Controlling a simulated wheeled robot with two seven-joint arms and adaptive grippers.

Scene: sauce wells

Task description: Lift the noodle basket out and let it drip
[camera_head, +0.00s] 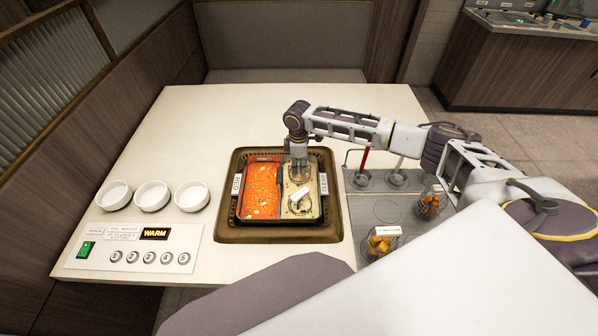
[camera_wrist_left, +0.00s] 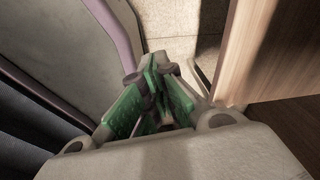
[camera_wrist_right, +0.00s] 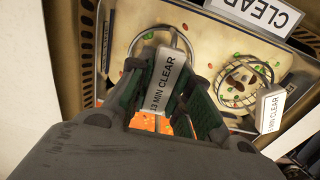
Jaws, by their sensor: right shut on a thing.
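My right gripper (camera_head: 299,170) is over the clear half of the two-part pot (camera_head: 283,232). In the right wrist view my right gripper (camera_wrist_right: 163,92) is shut on the white tag reading "3 MIN CLEAR" (camera_wrist_right: 168,78) of a noodle basket. A wire ring of that basket (camera_wrist_right: 178,36) shows beyond the tag; the rest is hidden, and I cannot tell its height in the broth. A second basket (camera_wrist_right: 238,88) with a white tag (camera_wrist_right: 269,108) sits in the clear broth beside it. My left gripper (camera_wrist_left: 160,85) is shut and empty, away from the pot.
The red broth (camera_head: 259,188) fills the pot's left half. Three white bowls (camera_head: 151,195) stand left of the pot, above a control panel (camera_head: 140,247). Right of it, a metal tray (camera_head: 384,208) bears ladles and two baskets of fried pieces (camera_head: 380,246). The table behind is clear.

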